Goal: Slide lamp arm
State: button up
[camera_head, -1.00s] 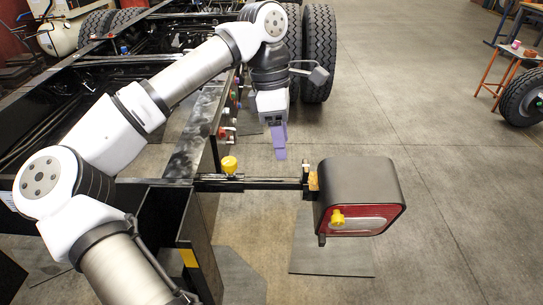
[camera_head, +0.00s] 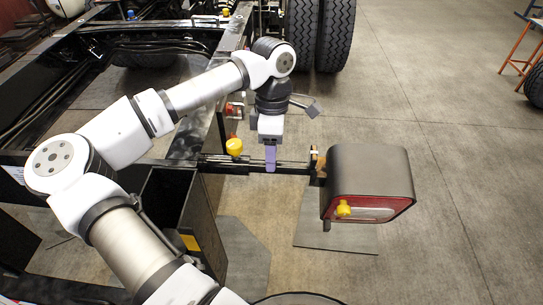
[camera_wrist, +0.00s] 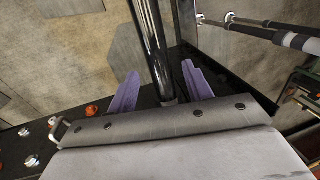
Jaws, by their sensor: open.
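The lamp arm (camera_head: 290,167) is a dark horizontal bar running from the chassis frame out to the lamp. The lamp (camera_head: 368,187) is a large dark box with a red and clear lens and a yellow knob on its face. A yellow knob (camera_head: 234,146) stands on the bar's chassis end. My gripper (camera_head: 270,160) points down at the bar, between the yellow knob and the lamp. In the wrist view, its purple fingers (camera_wrist: 160,92) are open, one on each side of the bar (camera_wrist: 152,45). I cannot tell whether they touch it.
The black chassis frame (camera_head: 178,208) fills the left. Large tires (camera_head: 321,35) stand behind my gripper. Concrete floor (camera_head: 440,150) to the right is free. Orange and silver fittings (camera_wrist: 92,111) show beside the fingers in the wrist view.

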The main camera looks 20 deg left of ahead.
jog(key=shift+s+f, duration=0.15)
jog(key=shift+f, duration=0.55)
jog(key=shift+s+f, duration=0.1)
jog(key=shift+f, duration=0.55)
jog(key=shift+c, duration=0.4)
grip_shut()
